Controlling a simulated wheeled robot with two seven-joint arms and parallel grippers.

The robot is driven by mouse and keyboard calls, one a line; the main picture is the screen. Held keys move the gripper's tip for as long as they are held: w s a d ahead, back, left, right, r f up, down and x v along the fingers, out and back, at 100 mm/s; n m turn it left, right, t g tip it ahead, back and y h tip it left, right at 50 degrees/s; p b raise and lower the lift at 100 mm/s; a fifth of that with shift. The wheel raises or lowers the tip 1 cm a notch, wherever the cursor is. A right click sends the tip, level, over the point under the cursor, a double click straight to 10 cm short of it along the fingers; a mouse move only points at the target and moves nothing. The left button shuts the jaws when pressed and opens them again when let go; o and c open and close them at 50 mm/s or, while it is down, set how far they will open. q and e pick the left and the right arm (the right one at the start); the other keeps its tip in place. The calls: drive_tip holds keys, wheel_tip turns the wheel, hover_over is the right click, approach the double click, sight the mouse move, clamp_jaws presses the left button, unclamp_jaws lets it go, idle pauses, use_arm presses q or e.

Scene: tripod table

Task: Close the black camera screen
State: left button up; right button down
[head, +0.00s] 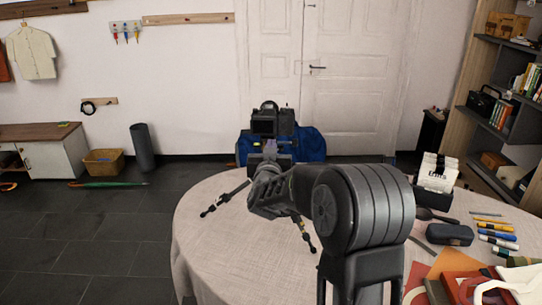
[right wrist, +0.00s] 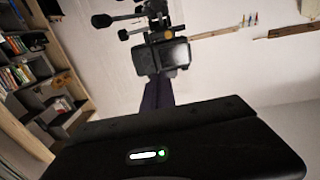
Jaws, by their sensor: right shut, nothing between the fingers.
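The black camera (head: 285,121) stands on a small black tripod (head: 226,197) on the round table. Its dark rectangular screen (head: 264,127) faces me on the camera's left side. In the right wrist view the camera (right wrist: 158,38) is tilted and the screen (right wrist: 175,54) shows as a dark panel; I cannot tell its exact hinge angle. My right gripper (head: 270,150) is shut and empty, just below the camera in the head view and apparently on the near side. Its arm hides part of the tripod. My left gripper is out of view.
The table (head: 205,255) has a pale cloth, clear at left. At right are a black box with white packets (head: 436,172), a dark case (head: 450,234), several markers (head: 497,237) and papers. A blue bag (head: 312,145) lies behind the camera, near the white door.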

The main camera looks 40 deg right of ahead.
drive_tip(key=shift+v, duration=1.4)
drive_tip(key=w+a+f+n+y, duration=0.3)
drive_tip(key=a+f+y, duration=0.4)
drive_tip(key=a+f, duration=0.75)
drive_tip(key=s+a+f+n+g+y, duration=0.1)
drive_tip(key=s+a+f+g+y, duration=0.15)
drive_tip(key=a+f, duration=0.45)
drive_tip(key=s+a+f+n+g+y, duration=0.1)
drive_tip(key=s+a+f+y, duration=0.15)
drive_tip(key=a+f, duration=0.45)
drive_tip(key=s+a+f+g+y, duration=0.1)
drive_tip(key=s+a+f+g, duration=0.2)
drive_tip(key=s, duration=0.6)
drive_tip(key=s+a+f+n+g+y, duration=0.1)
drive_tip(key=s+a+f+g+y, duration=0.1)
drive_tip(key=s+a+f, duration=0.6)
drive_tip(key=s+a+f+g+y, duration=0.1)
drive_tip(key=s+a+f+g, duration=0.3)
drive_tip(key=s+f, duration=0.5)
drive_tip(key=s+a, duration=0.1)
drive_tip(key=s, duration=0.1)
drive_tip(key=shift+s+a+n, duration=0.2)
drive_tip(key=shift+s+n, duration=0.1)
drive_tip(key=shift+n, duration=0.1)
drive_tip(key=shift+d+f, duration=0.1)
